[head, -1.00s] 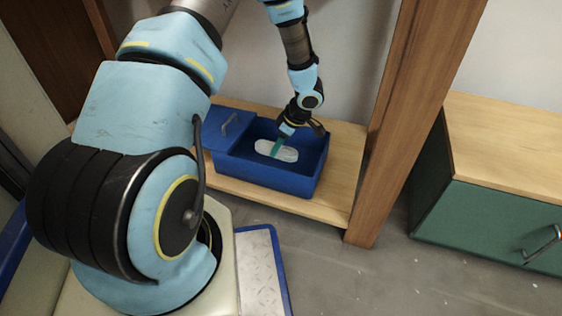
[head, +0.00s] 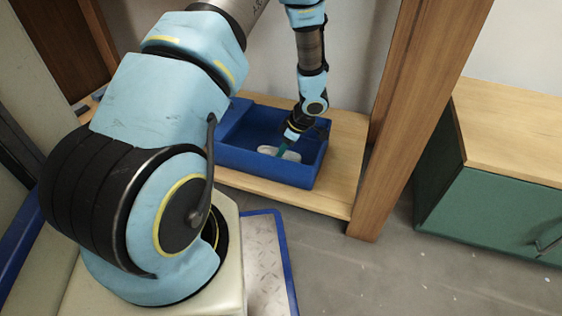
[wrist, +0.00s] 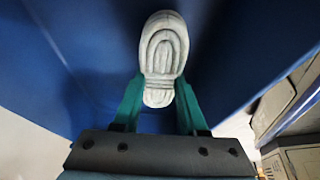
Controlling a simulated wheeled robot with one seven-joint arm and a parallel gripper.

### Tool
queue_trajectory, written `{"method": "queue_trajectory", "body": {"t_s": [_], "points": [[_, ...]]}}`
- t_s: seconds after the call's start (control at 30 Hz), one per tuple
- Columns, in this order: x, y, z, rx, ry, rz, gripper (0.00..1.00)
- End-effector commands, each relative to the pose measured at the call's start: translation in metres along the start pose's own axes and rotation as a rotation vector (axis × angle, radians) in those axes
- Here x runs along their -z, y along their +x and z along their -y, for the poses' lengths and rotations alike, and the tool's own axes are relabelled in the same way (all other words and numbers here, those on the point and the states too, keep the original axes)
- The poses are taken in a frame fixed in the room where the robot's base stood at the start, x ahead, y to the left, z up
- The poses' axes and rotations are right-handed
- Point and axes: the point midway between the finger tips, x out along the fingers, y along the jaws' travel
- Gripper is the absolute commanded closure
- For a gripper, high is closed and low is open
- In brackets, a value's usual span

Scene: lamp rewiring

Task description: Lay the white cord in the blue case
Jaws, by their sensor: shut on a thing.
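The white cord, a flat oblong coil (head: 268,151), is inside the open blue case (head: 250,168), low between its walls. My gripper (head: 283,151) reaches down into the case from above and is shut on the coil. In the wrist view the green fingers of my gripper (wrist: 158,92) stand on both sides of the cord's near end (wrist: 163,50), with blue case surfaces around it. I cannot tell whether the coil touches the case floor. My fingers hide part of the cord in the head view.
The case stands on a wooden shelf (head: 345,165) beside a wooden post (head: 400,130). A green cabinet (head: 490,215) with a wooden top is at the right. Grey floor (head: 350,280) is clear in front.

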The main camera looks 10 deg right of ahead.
Motion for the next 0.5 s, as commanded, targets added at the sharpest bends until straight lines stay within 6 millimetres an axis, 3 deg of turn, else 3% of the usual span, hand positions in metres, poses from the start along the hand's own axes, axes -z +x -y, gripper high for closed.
{"method": "queue_trajectory", "body": {"t_s": [0.17,0.5], "points": [[-0.011,0.027,0.001,0.001,0.002,-0.001,1.00],[-0.011,0.027,0.000,0.001,0.001,0.000,1.00]]}}
